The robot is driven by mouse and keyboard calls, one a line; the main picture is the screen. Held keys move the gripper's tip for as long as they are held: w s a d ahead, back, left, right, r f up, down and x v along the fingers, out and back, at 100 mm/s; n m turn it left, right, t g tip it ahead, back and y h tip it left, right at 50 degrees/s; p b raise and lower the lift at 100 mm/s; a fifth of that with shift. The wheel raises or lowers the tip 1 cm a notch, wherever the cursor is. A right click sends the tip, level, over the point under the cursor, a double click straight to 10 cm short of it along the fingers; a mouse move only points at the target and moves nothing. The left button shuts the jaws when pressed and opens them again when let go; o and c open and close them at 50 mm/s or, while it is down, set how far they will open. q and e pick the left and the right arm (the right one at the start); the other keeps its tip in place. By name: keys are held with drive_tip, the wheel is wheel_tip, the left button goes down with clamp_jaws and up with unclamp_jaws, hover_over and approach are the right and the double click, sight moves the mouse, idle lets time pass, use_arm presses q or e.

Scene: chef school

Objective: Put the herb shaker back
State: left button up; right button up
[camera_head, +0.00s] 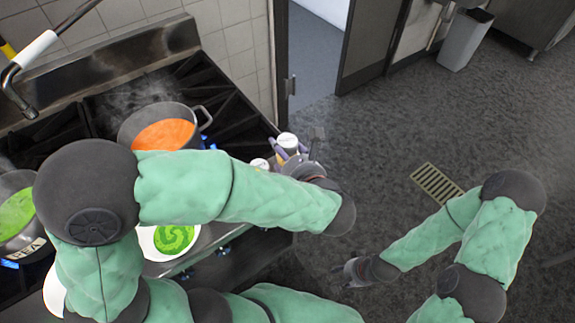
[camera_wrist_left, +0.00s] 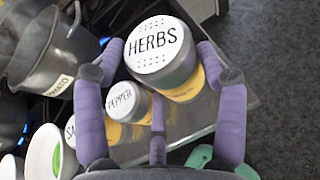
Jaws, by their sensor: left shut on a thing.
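The herb shaker has a white lid marked HERBS (camera_wrist_left: 160,45) and a grey and yellow body. My left gripper (camera_head: 296,150) is shut on it, with purple fingers on both sides and a third finger below in the left wrist view. The shaker's white lid also shows in the head view (camera_head: 287,139). It is over or at the end of the metal ledge; whether it touches the ledge cannot be told. The pepper shaker (camera_wrist_left: 126,98) stands beside it. My right gripper (camera_head: 352,270) is over the floor, away from the stove, its finger opening unclear.
A salt shaker, partly hidden (camera_wrist_left: 70,132), stands past the pepper on the metal ledge (camera_wrist_left: 190,125). A pot of orange soup (camera_head: 165,134) and a pot of green soup (camera_head: 15,212) are on the stove. A bowl of green soup (camera_head: 172,240) is near the front edge.

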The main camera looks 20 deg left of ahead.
use_arm(q)
drive_tip(key=shift+w+a+f+b, duration=0.1)
drive_tip(key=shift+w+f+b, duration=0.35)
drive_tip(key=shift+w+f, duration=0.5)
drive_tip(key=shift+f+b, duration=1)
drive_tip(key=shift+f, duration=0.65)
drive_tip(key=shift+f, duration=0.2)
drive_tip(key=o, duration=1.3)
drive_tip(key=shift+r, duration=0.1)
